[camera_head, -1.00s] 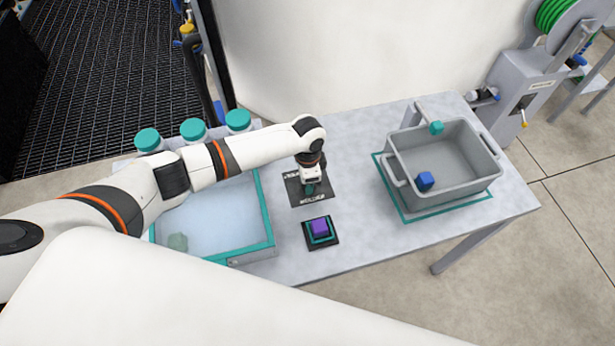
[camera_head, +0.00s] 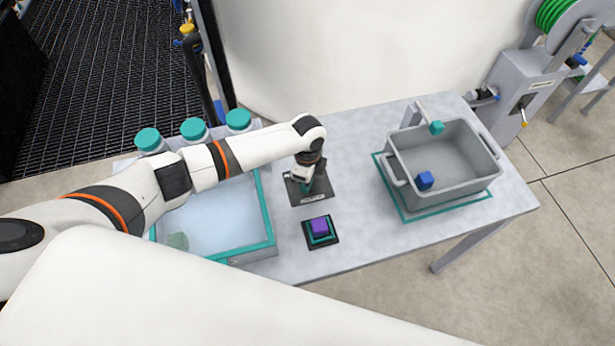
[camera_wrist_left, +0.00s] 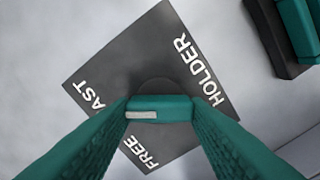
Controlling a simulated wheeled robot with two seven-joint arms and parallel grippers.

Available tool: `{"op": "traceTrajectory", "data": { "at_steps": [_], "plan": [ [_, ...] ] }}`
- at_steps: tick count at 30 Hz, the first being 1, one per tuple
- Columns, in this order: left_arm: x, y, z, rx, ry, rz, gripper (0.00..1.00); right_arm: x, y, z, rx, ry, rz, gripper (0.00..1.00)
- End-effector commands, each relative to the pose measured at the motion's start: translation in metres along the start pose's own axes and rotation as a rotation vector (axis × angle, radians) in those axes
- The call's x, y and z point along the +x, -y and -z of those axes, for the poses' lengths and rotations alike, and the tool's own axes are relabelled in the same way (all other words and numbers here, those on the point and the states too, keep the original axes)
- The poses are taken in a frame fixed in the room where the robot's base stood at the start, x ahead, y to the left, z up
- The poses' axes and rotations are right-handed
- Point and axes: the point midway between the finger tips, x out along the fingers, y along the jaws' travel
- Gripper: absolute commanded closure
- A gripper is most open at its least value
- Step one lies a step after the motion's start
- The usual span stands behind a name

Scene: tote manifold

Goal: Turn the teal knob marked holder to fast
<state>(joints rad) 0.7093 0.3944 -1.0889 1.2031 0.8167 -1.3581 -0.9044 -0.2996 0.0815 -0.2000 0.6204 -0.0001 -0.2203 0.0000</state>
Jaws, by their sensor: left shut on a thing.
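The teal knob (camera_wrist_left: 172,104) stands on a dark square plate (camera_wrist_left: 120,66) in the left wrist view. The plate reads HOLDER on the right, FREE at the bottom and FAST at the left, its first letter hidden by a finger. The knob's white stripe (camera_wrist_left: 142,115) lies on its left half, pointing towards the FAST side. My left gripper (camera_wrist_left: 161,108) is shut on the knob, one teal finger at each end. In the head view, my left gripper (camera_head: 317,187) is over the plate (camera_head: 296,194), hiding most of the knob. My right gripper is out of view.
A purple block on a dark pad (camera_head: 309,241) sits just in front of the plate. A grey tote (camera_head: 455,197) with a blue block stands right. A teal-edged tray (camera_head: 268,225) and teal-capped jars (camera_head: 193,129) are left. Bare table lies between plate and tote.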

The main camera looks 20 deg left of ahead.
Motion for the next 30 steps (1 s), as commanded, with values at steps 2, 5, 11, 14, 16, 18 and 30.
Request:
{"op": "traceTrajectory", "data": {
  "at_steps": [2,5,11,14,16,18,30],
  "plan": [
    [0.000,0.000,-0.001,0.007,0.001,0.000,0.81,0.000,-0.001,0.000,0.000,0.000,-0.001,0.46],
    [0.000,0.000,-0.001,0.008,0.001,0.000,0.81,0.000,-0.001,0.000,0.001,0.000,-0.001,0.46],
    [0.000,0.000,-0.001,0.008,0.001,0.000,0.55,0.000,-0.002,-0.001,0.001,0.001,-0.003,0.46],
    [0.000,0.000,-0.001,0.007,0.000,0.000,0.39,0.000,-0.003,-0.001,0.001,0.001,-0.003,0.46],
    [0.000,0.000,-0.001,0.007,0.000,0.000,0.36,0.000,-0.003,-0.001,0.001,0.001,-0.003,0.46],
    [0.000,0.000,-0.001,0.006,0.000,0.000,0.36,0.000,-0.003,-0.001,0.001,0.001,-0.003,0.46],
    [-0.030,-0.001,0.000,0.007,0.002,-0.004,0.36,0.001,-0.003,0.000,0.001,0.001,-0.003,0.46]
  ]
}}
